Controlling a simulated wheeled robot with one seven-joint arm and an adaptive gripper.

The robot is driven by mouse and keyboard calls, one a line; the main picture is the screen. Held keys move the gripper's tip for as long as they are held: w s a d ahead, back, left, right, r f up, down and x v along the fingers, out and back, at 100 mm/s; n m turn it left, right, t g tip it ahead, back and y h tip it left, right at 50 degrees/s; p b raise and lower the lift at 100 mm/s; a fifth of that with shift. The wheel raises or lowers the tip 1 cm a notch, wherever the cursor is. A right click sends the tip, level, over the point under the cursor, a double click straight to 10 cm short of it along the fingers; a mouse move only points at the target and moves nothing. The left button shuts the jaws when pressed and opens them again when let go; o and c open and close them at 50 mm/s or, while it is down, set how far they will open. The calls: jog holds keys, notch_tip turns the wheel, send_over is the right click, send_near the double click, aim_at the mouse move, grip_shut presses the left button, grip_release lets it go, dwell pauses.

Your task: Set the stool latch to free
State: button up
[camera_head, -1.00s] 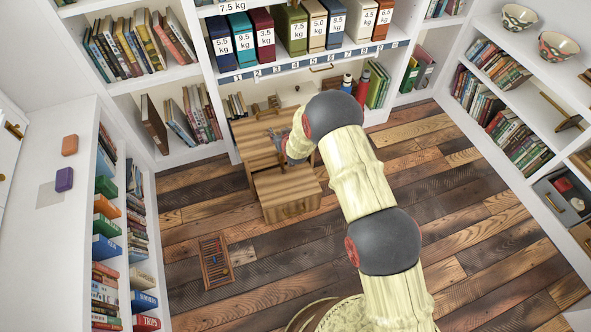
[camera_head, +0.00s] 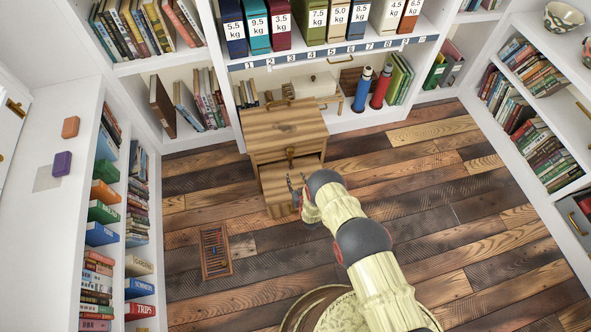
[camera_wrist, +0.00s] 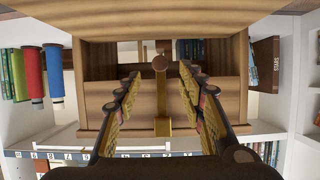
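The wooden step stool (camera_head: 284,122) stands against the shelving in the head view, with a lower step at its front. A small upright brown piece (camera_head: 290,153), likely the latch, shows on its front below the top. My gripper (camera_head: 296,184) is at the stool's front, above the lower step. In the wrist view its fingers (camera_wrist: 160,72) are apart, one on each side of the bar, with visible gaps. Contact is not visible.
Blue and red bottles (camera_head: 362,88) stand on the low shelf right of the stool. A wooden rack with beads (camera_head: 215,251) lies on the floor at left. The plank floor (camera_head: 420,190) right of the stool is clear.

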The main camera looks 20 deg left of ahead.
aim_at(291, 159)
jog(key=b+x, duration=0.3)
jog(key=x, duration=0.3)
jog(key=shift+w+a+f, duration=0.2)
jog(key=shift+w+a, duration=0.05)
jog(key=shift+w, duration=0.05)
jog(key=shift+c, duration=0.7)
grip_shut()
